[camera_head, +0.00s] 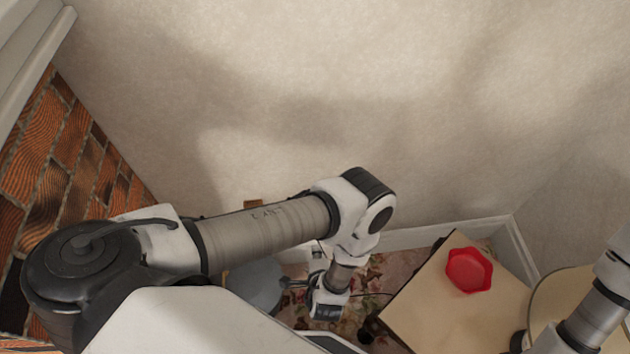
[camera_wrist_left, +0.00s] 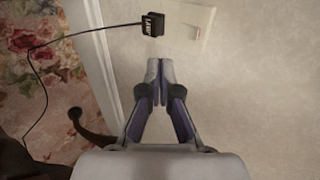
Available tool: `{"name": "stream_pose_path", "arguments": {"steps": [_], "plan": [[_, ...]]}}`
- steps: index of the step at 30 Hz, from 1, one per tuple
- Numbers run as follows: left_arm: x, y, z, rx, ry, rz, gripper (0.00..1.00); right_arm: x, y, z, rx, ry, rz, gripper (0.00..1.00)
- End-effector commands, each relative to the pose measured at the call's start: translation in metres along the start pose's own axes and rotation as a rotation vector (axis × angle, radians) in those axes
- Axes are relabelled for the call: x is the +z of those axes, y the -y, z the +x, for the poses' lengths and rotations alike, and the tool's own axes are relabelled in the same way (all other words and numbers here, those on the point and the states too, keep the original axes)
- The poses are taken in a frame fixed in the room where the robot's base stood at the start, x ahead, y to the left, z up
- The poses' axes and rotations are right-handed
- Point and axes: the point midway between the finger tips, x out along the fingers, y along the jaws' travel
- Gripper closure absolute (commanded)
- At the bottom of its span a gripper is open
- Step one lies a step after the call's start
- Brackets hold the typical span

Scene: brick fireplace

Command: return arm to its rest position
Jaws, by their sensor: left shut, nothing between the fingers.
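My left arm (camera_head: 265,230) comes in from the left and reaches across the middle of the head view. Its wrist bends down towards the floor by the wall. My left gripper (camera_head: 288,284) is small and partly hard to make out there. In the left wrist view its two fingers (camera_wrist_left: 160,68) are closed together with nothing between them. The fingertips are just below a black plug (camera_wrist_left: 153,24) in a pale wall plate (camera_wrist_left: 186,27); I cannot tell whether they touch the wall. My right arm (camera_head: 597,318) shows at the right edge; its gripper is out of view.
A red hexagonal dish (camera_head: 469,270) sits on a light wooden top (camera_head: 425,305), with a round top (camera_head: 545,297) beside it. A dark cord (camera_wrist_left: 70,37) runs left from the plug over the floral carpet (camera_wrist_left: 50,75). Brick (camera_head: 60,165) is at left.

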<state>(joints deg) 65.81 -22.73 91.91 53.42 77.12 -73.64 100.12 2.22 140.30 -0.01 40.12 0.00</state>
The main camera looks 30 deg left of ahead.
Motion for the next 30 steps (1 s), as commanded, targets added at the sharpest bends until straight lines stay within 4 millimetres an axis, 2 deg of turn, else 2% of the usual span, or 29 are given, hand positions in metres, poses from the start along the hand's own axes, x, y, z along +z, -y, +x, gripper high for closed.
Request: {"name": "stream_pose_path", "arguments": {"steps": [1, 3, 22, 23, 26, 29, 30], "plan": [[0.0, 0.006, -0.012, 0.002, 0.0, 0.001, 1.0, -0.001, 0.0, -0.016, 0.0, -0.002, 0.001, 0.6], [0.0, 0.003, -0.016, 0.001, 0.0, 0.0, 1.0, -0.001, 0.0, -0.019, 0.0, -0.002, 0.002, 0.6], [-0.003, 0.003, -0.014, -0.006, -0.002, -0.004, 1.0, 0.0, 0.0, -0.017, 0.0, -0.001, 0.001, 0.6], [-0.005, 0.007, -0.012, -0.012, -0.005, -0.008, 1.0, 0.0, 0.0, -0.017, 0.0, -0.001, 0.001, 0.6], [-0.015, 0.04, 0.004, -0.059, -0.003, -0.039, 1.0, 0.0, 0.0, -0.017, 0.0, -0.001, 0.001, 0.6], [-0.013, 0.095, 0.027, -0.123, 0.023, -0.073, 1.0, 0.0, 0.0, -0.017, 0.0, -0.001, 0.001, 0.6], [-0.009, 0.121, 0.035, -0.14, 0.031, -0.076, 1.0, 0.0, 0.0, -0.017, 0.0, -0.001, 0.001, 0.6]]}}
